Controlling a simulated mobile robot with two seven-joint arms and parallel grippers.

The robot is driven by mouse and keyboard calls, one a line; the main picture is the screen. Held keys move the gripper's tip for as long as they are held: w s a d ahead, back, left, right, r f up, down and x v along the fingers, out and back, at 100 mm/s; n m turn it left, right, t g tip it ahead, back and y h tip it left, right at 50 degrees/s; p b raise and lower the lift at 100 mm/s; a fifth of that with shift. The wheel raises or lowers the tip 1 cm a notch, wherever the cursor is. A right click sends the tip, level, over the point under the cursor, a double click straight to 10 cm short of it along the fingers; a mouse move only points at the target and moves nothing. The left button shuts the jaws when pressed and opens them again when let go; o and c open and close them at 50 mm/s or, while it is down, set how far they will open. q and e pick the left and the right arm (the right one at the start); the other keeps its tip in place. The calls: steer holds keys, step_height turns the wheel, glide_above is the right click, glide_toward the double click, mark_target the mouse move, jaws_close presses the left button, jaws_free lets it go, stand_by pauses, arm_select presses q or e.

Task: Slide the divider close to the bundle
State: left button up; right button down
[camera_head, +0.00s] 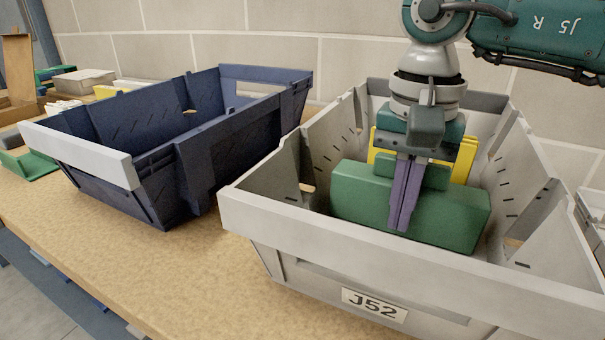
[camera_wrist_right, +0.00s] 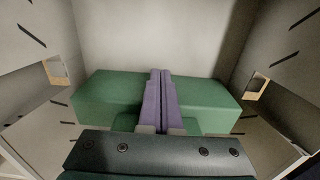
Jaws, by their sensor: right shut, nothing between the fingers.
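In the right wrist view the fingers (camera_wrist_right: 161,72) cross the middle of the green block (camera_wrist_right: 100,97). I cannot tell whether they touch it. The yellow piece does not show there. My left gripper is not in view.
A dark blue bin (camera_head: 190,150) with a pale front rim stands left of the grey bin on the tan table (camera_head: 150,270). Several small items lie at the far left. A block wall (camera_head: 340,55) stands behind. The table's front strip is clear.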

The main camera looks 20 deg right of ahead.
steer(key=shift+w+d+f+b, duration=0.1)
steer(key=shift+w+d+b, duration=1.3)
steer(key=shift+d+b, duration=0.3)
steer(key=shift+w+d+b, duration=0.3)
steer(key=shift+w+d, duration=0.1)
steer(key=shift+d, duration=0.05)
stand_by(0.5)
steer(key=shift+w+d+b, duration=0.3)
steer(key=shift+d+b, duration=0.05)
steer(key=shift+b, duration=0.1)
stand_by(0.5)
steer(key=shift+s+a+r+p, duration=0.2)
steer(key=shift+s+a+p, duration=0.15)
steer(key=shift+a+p, duration=0.15)
steer(key=shift+s+a+f, duration=0.1)
steer(key=shift+s, duration=0.05)
